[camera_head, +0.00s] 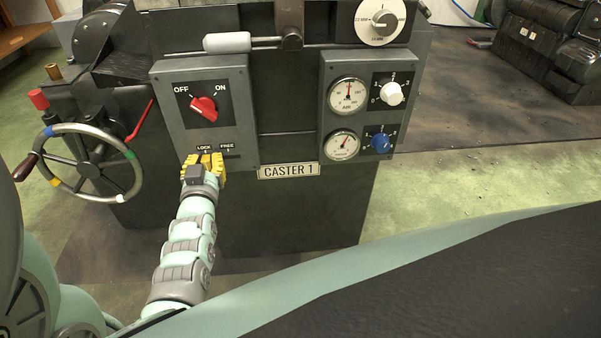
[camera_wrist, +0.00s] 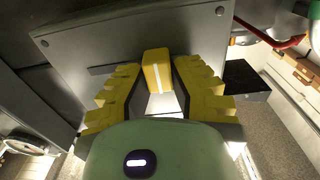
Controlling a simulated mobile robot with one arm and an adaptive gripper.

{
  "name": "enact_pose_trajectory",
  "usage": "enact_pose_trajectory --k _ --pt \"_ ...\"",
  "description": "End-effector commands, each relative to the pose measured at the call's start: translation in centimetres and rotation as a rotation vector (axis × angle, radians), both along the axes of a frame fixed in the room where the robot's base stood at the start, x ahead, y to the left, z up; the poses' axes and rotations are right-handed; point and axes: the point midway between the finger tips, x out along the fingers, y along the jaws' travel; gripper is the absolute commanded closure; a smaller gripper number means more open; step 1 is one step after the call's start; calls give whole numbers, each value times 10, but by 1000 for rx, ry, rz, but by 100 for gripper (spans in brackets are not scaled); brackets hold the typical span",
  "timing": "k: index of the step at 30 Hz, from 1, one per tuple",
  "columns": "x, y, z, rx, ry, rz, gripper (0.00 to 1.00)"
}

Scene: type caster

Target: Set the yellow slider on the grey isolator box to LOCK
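The grey isolator box (camera_head: 232,115) is at the left of the machine front. It carries a red OFF/ON knob (camera_head: 203,108) and the labels LOCK and FREE near its lower edge. The yellow slider (camera_wrist: 157,70), with a white line, stands out from the panel in the wrist view. In the head view my gripper (camera_head: 204,163) covers most of it, just under LOCK; the FREE side looks empty. My gripper's yellow fingers (camera_wrist: 158,82) stand apart, one on each side of the slider, very close to it. I see no clear contact.
A handwheel (camera_head: 80,160) and a red lever (camera_head: 140,120) are left of the box. A gauge panel (camera_head: 362,120) with white and blue knobs is to the right. A white-handled bar (camera_head: 228,42) runs above.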

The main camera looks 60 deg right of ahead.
Motion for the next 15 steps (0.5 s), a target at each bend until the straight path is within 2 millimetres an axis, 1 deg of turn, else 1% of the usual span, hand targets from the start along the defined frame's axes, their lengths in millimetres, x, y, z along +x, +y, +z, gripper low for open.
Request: enact_pose_trajectory --k 1,9,10,15 --pt "0 1 -4 8 6 2 100" --pt "2 2 -4 10 6 5 100" --pt "1 2 -4 11 7 5 75" --pt "1 2 -3 8 4 4 57"
